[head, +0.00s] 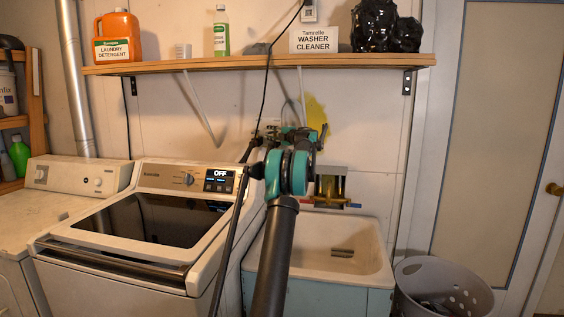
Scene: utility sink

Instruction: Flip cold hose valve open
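A small wall-mounted outlet box with brass fittings (330,186) is above the back of the sink, just right of my arm's teal joint. A small blue part (353,205) shows at its lower right and a red part near its lower left. I cannot make out which way any valve handle points. My gripper (321,136) is partly hidden behind my own arm, above the outlet box and apart from it in the picture. Its fingers are too small and overlapped to tell open from shut.
The utility sink (375,268) stands below the box, beside the washer (140,230). A shelf (260,63) with detergent (118,38) and other items runs above. A grey laundry basket (445,290) stands right of the sink. A thin dark cable hangs near my arm.

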